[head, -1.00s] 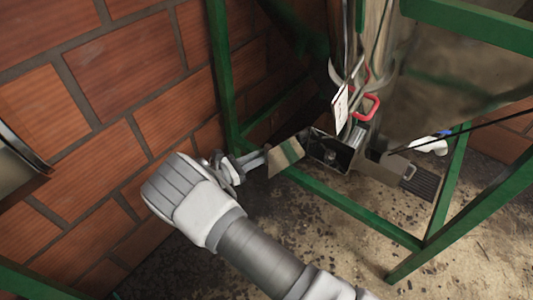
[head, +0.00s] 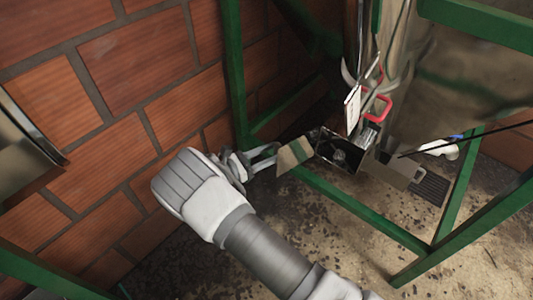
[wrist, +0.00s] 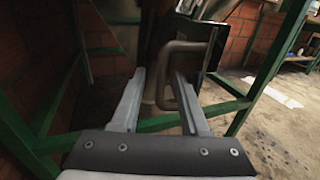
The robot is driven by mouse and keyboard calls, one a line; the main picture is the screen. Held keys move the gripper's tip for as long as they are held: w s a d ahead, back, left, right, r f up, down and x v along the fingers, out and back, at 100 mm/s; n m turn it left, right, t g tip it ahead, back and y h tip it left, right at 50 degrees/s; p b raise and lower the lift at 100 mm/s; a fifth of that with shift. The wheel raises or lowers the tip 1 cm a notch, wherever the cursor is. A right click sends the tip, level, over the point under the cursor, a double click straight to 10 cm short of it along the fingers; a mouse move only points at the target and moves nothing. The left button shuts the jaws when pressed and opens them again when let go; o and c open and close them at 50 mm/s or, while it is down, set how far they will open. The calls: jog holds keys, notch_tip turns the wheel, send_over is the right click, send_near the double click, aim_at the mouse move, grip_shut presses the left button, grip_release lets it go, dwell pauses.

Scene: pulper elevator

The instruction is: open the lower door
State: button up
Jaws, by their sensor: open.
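The lower door (head: 295,152) is a small shiny metal panel at the machine's foot. It stands swung out to the left of a dark box opening (head: 338,152). My gripper (head: 267,157) is just left of the panel in the head view, with its fingertips close to it. In the wrist view, my gripper (wrist: 158,75) has its two fingers spread apart. A bent grey tube, seemingly a handle (wrist: 172,62), shows between and beyond the fingers. The right finger overlaps it in the picture; whether they touch I cannot tell.
Green frame bars (head: 365,210) run low in front of the machine and beside the brick wall (head: 150,60). A red handle (head: 381,108) and a white tag (head: 353,108) hang above the box. Open concrete floor (head: 330,240) lies in front.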

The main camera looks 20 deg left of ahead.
jog(key=p+v, duration=0.2)
jog(key=v, duration=1.5)
jog(key=shift+s+a, duration=0.2)
